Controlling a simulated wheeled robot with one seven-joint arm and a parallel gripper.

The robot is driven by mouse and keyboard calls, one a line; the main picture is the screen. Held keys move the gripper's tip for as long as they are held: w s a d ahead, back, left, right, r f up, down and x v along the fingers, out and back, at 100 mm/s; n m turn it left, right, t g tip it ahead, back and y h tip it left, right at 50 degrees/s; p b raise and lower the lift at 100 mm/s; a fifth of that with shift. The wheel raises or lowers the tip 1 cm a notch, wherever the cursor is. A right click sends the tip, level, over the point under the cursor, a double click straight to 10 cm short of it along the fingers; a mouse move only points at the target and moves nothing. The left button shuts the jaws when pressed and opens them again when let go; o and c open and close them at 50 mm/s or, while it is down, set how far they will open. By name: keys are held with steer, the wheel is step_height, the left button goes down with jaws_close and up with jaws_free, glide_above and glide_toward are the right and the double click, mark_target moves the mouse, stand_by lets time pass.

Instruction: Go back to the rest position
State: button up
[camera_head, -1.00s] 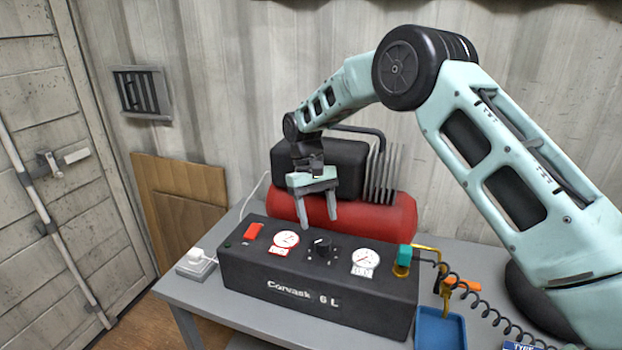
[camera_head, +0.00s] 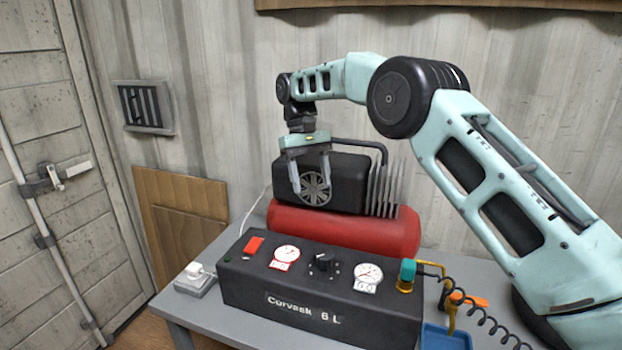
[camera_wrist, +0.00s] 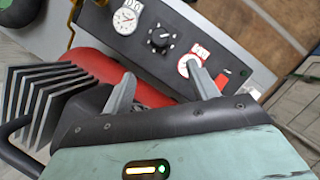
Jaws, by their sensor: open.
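My gripper (camera_head: 310,172) is open and empty. In the head view it hangs with its fingers pointing down, in front of the black motor housing with its round fan grille and above the compressor's front panel. The compressor has a red tank (camera_head: 345,227) and a black control panel (camera_head: 310,306) marked "Corvask 6 L". The panel carries a red switch (camera_head: 254,246), two white gauges (camera_head: 286,256) and a black knob (camera_head: 322,263). In the wrist view, the spread fingers (camera_wrist: 160,90) show with the panel (camera_wrist: 185,50) beyond them.
The compressor stands on a grey table (camera_head: 205,328). At the right are a teal-topped fitting (camera_head: 407,272), a black coiled hose (camera_head: 487,318) and a blue tray (camera_head: 447,338). Wooden boards (camera_head: 190,225) lean on the wall.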

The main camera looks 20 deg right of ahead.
steer(key=s+a+r+n+t, duration=0.1)
steer(key=s+a, duration=0.2)
steer(key=s, duration=0.4)
steer(key=s+a+r+n+y, duration=0.1)
steer(key=s+a+n, duration=0.1)
steer(key=s+a, duration=0.35)
steer(key=s+a+n+t, duration=0.1)
steer(key=s+a, duration=0.1)
steer(key=s, duration=0.7)
steer(key=s+d+f+n+t, duration=0.1)
steer(key=s+d+f, duration=0.1)
steer(key=s, duration=0.7)
steer(key=s+d+f+t, duration=0.1)
steer(key=s+d+f, duration=0.2)
steer(key=s, duration=0.7)
steer(key=shift+s+d+n, duration=0.15)
steer(key=shift+n, duration=0.25)
steer(key=shift+f, duration=0.1)
